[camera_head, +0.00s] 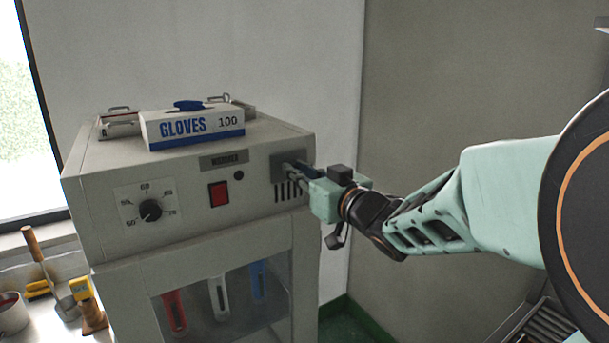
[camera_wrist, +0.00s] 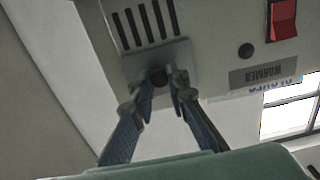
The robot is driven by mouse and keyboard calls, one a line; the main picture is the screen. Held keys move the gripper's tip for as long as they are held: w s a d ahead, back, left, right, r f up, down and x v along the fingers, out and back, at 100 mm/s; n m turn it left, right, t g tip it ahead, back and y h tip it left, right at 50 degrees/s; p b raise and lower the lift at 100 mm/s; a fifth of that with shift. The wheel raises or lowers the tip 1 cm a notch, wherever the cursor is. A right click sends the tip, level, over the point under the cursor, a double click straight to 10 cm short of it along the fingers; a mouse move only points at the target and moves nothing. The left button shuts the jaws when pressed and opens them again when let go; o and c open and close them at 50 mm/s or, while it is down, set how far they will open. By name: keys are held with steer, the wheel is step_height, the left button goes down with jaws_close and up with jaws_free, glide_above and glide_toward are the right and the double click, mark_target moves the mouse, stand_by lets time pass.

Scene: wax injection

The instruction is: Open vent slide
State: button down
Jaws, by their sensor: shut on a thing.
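The vent slide (camera_head: 279,168) is a grey metal plate on the right of the warmer's front panel. In the wrist view, which is upside down, the plate (camera_wrist: 184,55) carries a small dark round knob (camera_wrist: 158,77). Several dark vent slots (camera_head: 290,191) lie beside the plate and are in plain sight; they also show in the wrist view (camera_wrist: 145,24). My gripper (camera_head: 299,171) reaches the plate from the right. Its two fingers in the wrist view (camera_wrist: 165,88) are shut on the knob, one on each side. The fingers partly hide the plate in the head view.
The cream warmer (camera_head: 110,195) has a dial (camera_head: 150,210) and a red switch (camera_head: 218,194). A gloves box (camera_head: 195,140) and metal moulds stand on top. Tools and a pot (camera_head: 12,315) are at lower left. A wall is close behind my arm.

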steer(key=shift+r, duration=0.35)
steer(key=c, duration=1.9)
jaws_free()
steer(key=shift+f, duration=0.1)
